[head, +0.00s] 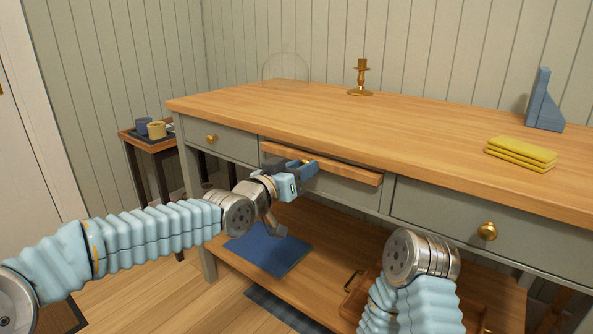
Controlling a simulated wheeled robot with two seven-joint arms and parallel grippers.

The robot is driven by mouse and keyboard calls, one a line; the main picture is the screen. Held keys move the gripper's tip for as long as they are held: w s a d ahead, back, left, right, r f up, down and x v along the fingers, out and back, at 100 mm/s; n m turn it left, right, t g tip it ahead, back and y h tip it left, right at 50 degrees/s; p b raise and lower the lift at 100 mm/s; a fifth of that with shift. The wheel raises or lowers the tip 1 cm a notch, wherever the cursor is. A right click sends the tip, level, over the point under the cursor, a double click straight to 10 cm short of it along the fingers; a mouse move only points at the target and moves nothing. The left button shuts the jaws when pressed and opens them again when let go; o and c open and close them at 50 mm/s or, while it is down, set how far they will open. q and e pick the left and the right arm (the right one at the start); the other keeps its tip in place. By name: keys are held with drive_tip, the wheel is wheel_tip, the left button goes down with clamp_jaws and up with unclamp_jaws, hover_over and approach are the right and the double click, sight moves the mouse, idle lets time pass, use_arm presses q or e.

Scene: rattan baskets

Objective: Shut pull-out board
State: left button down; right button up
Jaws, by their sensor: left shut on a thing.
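The pull-out board (350,173) is a flat wooden slab. It sticks out a little from under the desk top, above the grey middle front. My left gripper (311,166) is at the board's front edge, left of its middle, and is shut on the board. The gripper and its wrist hide part of the board's left half and the front below it. My right arm (420,258) comes up from the bottom right, in front of the desk. Its gripper does not show.
The wooden desk (430,130) has knobbed drawers at left (220,138) and right (480,232). A brass candlestick (361,80), yellow cloths (520,153) and a blue bookend (544,108) stand on top. A blue folder (265,250) lies on the lower shelf. Mugs (156,130) stand on a side table.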

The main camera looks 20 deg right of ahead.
use_arm(q)
drive_tip(key=shift+x, duration=1.15)
drive_tip(key=shift+a+r, duration=0.1)
drive_tip(key=shift+r, duration=0.05)
drive_tip(key=c, duration=1.1)
unclamp_jaws()
drive_tip(key=shift+w, duration=0.1)
drive_tip(key=o, duration=0.3)
drive_tip(key=v, duration=1.3)
drive_tip(key=shift+s+a+b, duration=0.1)
drive_tip(key=shift+s+b, duration=0.15)
drive_tip(key=shift+b, duration=0.1)
